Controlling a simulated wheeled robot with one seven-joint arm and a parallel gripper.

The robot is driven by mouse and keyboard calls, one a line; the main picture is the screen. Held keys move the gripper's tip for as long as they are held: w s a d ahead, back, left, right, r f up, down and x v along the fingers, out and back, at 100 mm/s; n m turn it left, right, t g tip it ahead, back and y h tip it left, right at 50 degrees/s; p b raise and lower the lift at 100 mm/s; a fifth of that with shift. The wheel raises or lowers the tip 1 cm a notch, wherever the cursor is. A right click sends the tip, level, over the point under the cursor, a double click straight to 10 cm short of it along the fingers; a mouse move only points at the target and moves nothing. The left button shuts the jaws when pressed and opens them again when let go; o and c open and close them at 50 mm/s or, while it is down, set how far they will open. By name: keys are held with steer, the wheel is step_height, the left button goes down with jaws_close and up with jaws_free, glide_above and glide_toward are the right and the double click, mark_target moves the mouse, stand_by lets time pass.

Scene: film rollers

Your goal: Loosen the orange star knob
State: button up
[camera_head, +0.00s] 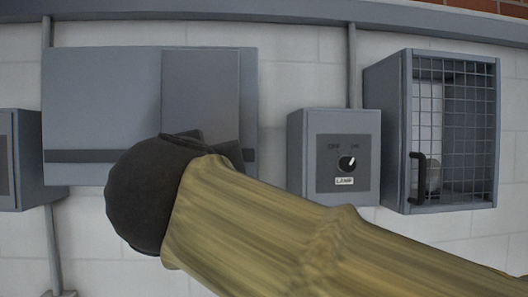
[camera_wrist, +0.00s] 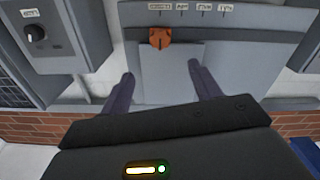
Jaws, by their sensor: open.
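The orange star knob (camera_wrist: 161,38) shows in the wrist view, on the grey panel below a row of small labels. It is hidden in the head view, where my arm and dark gripper body cover part of the grey panel box (camera_head: 100,90). My gripper (camera_wrist: 160,82) is open, with its two dark fingers apart and nothing between them. In the wrist view the knob lies beyond the fingertips, roughly centred between them, and is not touched.
A grey box with a LAMP rotary switch (camera_head: 347,163) is on the wall to the right in the head view. Right of it hangs a mesh-door cabinet (camera_head: 452,130) with a dark handle. Another grey box (camera_head: 20,160) is at the left edge.

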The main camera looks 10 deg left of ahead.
steer(key=p+x, duration=0.8)
steer(key=x, duration=0.6)
steer(key=shift+w, duration=0.35)
steer(key=shift+r, duration=0.1)
steer(key=shift+c, duration=0.2)
steer(key=shift+a, duration=0.1)
steer(key=c, duration=0.9)
